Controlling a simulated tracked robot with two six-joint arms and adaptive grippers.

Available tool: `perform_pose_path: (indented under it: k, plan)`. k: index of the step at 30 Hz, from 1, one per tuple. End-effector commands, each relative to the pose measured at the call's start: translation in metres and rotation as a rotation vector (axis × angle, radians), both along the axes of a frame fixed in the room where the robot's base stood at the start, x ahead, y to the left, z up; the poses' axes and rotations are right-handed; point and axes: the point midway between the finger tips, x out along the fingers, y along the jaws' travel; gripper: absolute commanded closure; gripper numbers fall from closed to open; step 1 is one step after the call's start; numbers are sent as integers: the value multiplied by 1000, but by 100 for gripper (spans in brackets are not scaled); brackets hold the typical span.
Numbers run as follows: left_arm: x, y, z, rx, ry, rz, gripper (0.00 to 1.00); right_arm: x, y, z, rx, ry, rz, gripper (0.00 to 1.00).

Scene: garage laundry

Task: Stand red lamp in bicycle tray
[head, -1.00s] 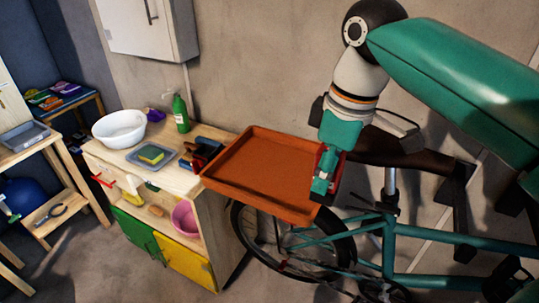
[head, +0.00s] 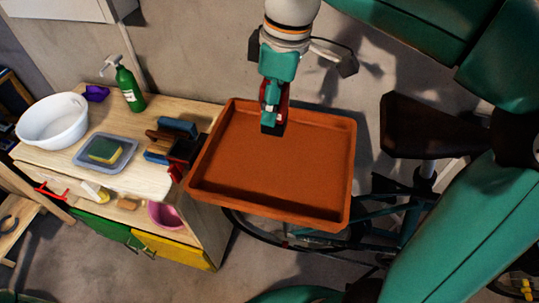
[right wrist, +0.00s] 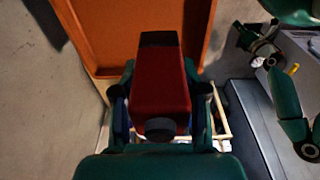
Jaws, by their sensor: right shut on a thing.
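My right gripper (head: 271,98) is shut on the red lamp (head: 285,97), which has a black end pointing down. In the right wrist view, the fingers (right wrist: 160,95) flank the lamp's red body (right wrist: 160,85), and its black end (right wrist: 159,39) is toward the tray. The bicycle tray (head: 265,175) is a shallow orange tray over the bicycle's wheel, and it looks empty. The lamp is in front of the tray's back part in the head view. I cannot tell whether it touches the floor of the tray. My left gripper does not show.
A wooden cabinet (head: 150,185) stands left of the tray with a white basin (head: 52,121), a green bottle (head: 128,88), a sponge (head: 105,150) and dark tools (head: 182,148) near the tray's edge. The bicycle saddle (head: 425,128) is to the right. The tray's middle is clear.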

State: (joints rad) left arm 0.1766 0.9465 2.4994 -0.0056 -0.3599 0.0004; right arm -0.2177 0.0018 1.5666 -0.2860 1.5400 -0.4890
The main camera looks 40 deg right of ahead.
Motion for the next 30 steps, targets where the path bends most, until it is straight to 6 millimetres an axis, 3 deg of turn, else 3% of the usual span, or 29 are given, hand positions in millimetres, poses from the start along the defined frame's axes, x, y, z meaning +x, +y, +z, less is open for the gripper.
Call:
perform_pose_path:
  k: [1, 6, 12, 30]
  plan:
    - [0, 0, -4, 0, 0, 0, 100, -1, 0, -17, -1, 7, 2, 96]
    - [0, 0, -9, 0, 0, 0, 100, 2, 2, -63, 0, 6, 8, 96]
    - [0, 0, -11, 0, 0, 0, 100, 3, 4, -105, 0, 4, 11, 96]
    - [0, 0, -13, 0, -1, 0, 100, 4, 5, -163, 0, 0, 13, 96]
